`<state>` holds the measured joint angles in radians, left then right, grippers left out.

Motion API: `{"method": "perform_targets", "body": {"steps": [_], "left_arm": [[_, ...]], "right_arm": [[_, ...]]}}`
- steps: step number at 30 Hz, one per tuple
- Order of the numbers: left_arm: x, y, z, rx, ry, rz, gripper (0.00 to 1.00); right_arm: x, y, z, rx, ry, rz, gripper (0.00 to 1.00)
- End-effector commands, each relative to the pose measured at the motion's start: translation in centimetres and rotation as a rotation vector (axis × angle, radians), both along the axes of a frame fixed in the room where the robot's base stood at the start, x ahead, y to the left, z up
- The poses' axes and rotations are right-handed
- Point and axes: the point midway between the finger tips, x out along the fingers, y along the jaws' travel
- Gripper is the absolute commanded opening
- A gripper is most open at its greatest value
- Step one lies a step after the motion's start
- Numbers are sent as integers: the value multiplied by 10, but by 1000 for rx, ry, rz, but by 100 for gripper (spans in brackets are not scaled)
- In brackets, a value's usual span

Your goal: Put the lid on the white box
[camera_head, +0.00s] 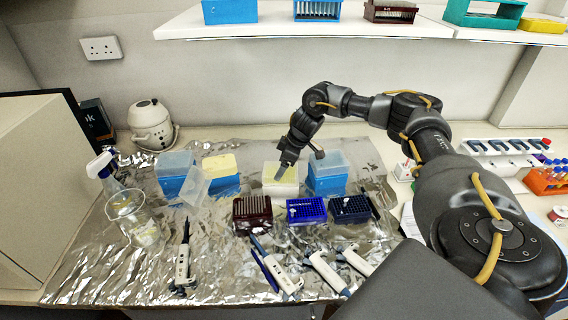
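The white box (284,188) stands on the foil-covered bench near the middle, with a pale yellow top. My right gripper (280,174) reaches down over this top. I cannot tell whether it touches the box, or whether its fingers are open or shut. A clear, tilted lid-like piece (195,186) lies beside the left blue box (172,186). I cannot tell which box it belongs to. My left gripper is not in view.
Blue boxes (327,186) (224,184) flank the white box closely. Several tube racks (252,214) (306,212) stand in front, with pipettes (275,265) nearer. A beaker (133,220) and spray bottle (108,172) stand at left. A shelf (310,28) hangs above.

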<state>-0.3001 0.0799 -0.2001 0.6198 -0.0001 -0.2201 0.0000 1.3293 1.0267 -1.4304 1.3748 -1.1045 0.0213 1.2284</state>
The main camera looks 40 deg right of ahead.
Motion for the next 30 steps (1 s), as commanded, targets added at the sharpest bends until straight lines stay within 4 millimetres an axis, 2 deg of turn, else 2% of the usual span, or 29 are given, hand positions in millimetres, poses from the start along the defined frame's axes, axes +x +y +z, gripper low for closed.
{"method": "perform_targets", "body": {"steps": [17, 18, 25, 26, 30], "left_arm": [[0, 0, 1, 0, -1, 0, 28], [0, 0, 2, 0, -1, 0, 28], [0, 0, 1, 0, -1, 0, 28], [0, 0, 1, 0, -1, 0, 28], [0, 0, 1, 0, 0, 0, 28]], "right_arm": [[-6, 0, -15, -5, 20, 5, 57], [-6, 0, -16, -5, 20, 5, 53], [-6, 0, -18, -6, 22, 6, 53], [-6, 0, -18, -6, 22, 6, 79], [-5, -1, -16, -5, 18, 4, 98]]}}
